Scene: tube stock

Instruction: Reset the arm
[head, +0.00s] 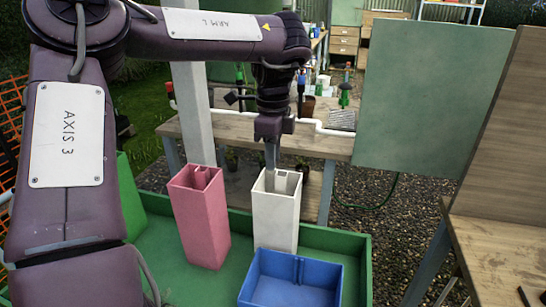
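My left arm comes in from the left and bends down at the wrist. My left gripper (270,172) points straight down at the top opening of a tall white square container (275,222). Its fingers look like one grey strip, and their tips overlap the opening, so I cannot tell whether they are apart or hold anything. My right gripper is not in view.
A tall pink container (203,222) stands to the left of the white one, and a blue open bin (290,280) in front, by a green-rimmed tray (358,243). A wooden bench (325,143) stands behind; a green panel (425,105) and wooden table (505,250) are at right.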

